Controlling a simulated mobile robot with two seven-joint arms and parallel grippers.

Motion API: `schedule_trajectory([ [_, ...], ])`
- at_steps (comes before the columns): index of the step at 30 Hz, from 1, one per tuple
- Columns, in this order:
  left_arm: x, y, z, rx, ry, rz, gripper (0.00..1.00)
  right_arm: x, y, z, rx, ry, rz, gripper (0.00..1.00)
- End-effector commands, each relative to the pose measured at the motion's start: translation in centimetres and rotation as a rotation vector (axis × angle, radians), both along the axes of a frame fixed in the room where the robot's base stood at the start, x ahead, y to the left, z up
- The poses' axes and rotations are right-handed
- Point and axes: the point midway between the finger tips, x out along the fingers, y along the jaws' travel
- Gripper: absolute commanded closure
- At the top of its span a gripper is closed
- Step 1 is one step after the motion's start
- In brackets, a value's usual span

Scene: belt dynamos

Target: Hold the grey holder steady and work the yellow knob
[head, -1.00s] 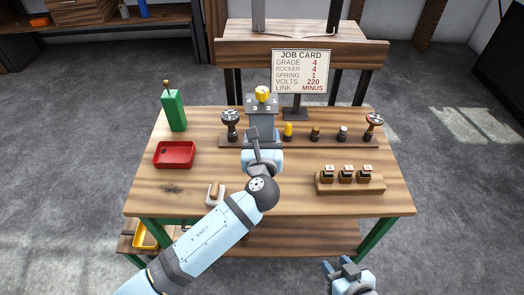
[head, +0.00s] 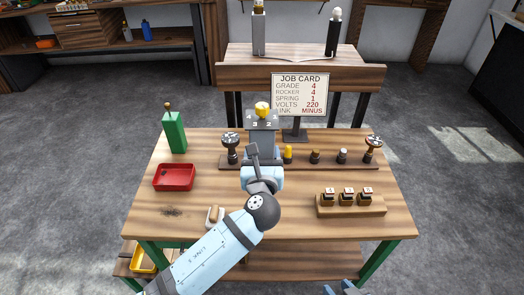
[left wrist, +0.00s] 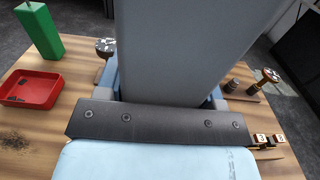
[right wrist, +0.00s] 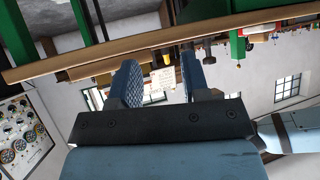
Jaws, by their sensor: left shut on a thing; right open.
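The grey holder (head: 262,146) stands upright on the workbench, with the yellow knob (head: 262,109) on top and digits on its face around the knob. My left gripper (head: 262,172) is shut on the holder from the front. In the left wrist view the holder (left wrist: 190,45) fills the space between the fingers, and the knob is out of sight. My right gripper (head: 340,289) shows only as fingertips at the bottom edge of the head view. In the right wrist view it (right wrist: 160,82) is open and empty, below the bench edge and apart from the knob.
A job card (head: 299,93) stands behind the holder. A wooden rail (head: 330,166) carries several small parts. A red tray (head: 174,178) and a green block (head: 174,132) are at the left, a wooden block with labelled pieces (head: 350,208) at the right. The front right bench top is clear.

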Motion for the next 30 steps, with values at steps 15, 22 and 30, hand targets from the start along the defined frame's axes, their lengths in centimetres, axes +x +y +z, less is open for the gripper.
schedule_trajectory([
  [15, 0.0, 0.0, -5.2, 0.000, -0.001, 0.000, 0.79, -0.1, 0.1, -1.3, -0.010, -0.021, 0.014, 0.57],
  [22, 0.0, 0.0, -7.4, -0.001, -0.002, 0.000, 0.79, 0.1, 0.2, -1.3, -0.012, -0.041, 0.017, 0.57],
  [30, -0.1, 0.0, -10.0, 0.000, -0.002, 0.001, 0.79, 0.1, 0.3, -2.2, -0.010, -0.047, 0.022, 0.57],
])
